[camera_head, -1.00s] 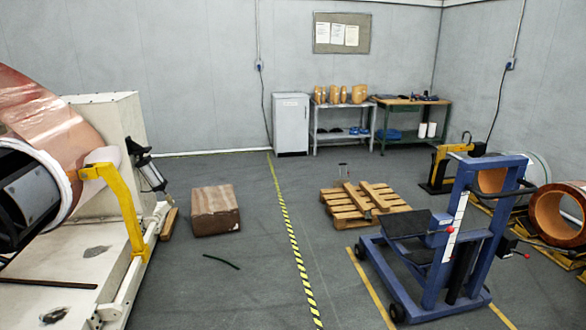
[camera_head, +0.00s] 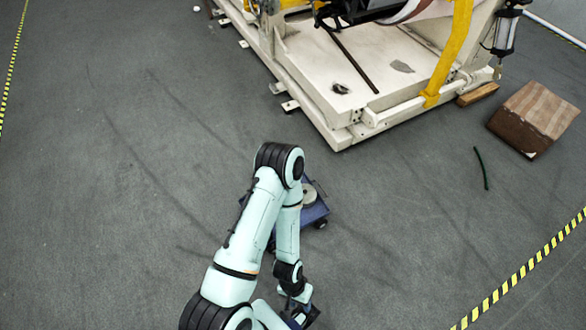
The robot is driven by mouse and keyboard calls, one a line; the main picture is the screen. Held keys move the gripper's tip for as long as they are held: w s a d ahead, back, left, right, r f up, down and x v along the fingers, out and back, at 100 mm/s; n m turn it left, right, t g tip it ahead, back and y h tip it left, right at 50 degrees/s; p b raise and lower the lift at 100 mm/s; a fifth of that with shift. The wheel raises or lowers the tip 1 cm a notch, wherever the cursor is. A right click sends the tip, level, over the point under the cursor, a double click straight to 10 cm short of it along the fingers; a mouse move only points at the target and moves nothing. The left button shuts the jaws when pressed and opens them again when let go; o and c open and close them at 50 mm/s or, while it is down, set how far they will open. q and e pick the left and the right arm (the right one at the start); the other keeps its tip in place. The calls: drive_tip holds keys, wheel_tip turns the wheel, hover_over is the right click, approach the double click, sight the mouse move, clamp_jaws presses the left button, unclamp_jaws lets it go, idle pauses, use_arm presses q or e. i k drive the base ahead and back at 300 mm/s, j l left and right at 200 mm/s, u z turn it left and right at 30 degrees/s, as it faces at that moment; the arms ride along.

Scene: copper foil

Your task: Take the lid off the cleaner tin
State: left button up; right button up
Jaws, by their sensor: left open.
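I cannot make out the cleaner tin or its lid for sure. A small round grey-beige thing (camera_head: 309,196) sits on a low blue wheeled cart (camera_head: 316,213), partly hidden behind my left arm; I cannot tell whether it is the tin. My left gripper (camera_head: 303,317) is at the bottom of the view, small and dark against the floor. It is open, and I see nothing between its fingers. It is apart from the round thing, below it in the picture. My right gripper is not in view.
A large white machine base (camera_head: 345,75) with a yellow arm (camera_head: 455,50) stands at the top. A brown block (camera_head: 533,118) and a dark green strip (camera_head: 481,168) lie at the right. Yellow-black floor tape (camera_head: 520,272) crosses the lower right. The grey floor at left is clear.

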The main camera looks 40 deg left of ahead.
sight(309, 192)
drive_tip(key=i+u, duration=0.15)
drive_tip(key=u, duration=0.25)
drive_tip(key=i+l+u, duration=0.1)
drive_tip(key=u, duration=0.3)
drive_tip(key=i+u, duration=0.1)
drive_tip(key=u, duration=0.35)
drive_tip(key=i+l+u, duration=0.1)
drive_tip(key=u, duration=0.3)
drive_tip(key=i+l+u, duration=0.15)
drive_tip(key=u, duration=0.3)
drive_tip(key=i+l+u, duration=0.15)
drive_tip(key=u, duration=0.35)
drive_tip(key=l+u, duration=0.3)
drive_tip(key=u, duration=0.15)
drive_tip(key=i+l+u, duration=0.15)
drive_tip(key=l+u, duration=0.2)
drive_tip(key=i+l, duration=0.05)
drive_tip(key=l, duration=0.05)
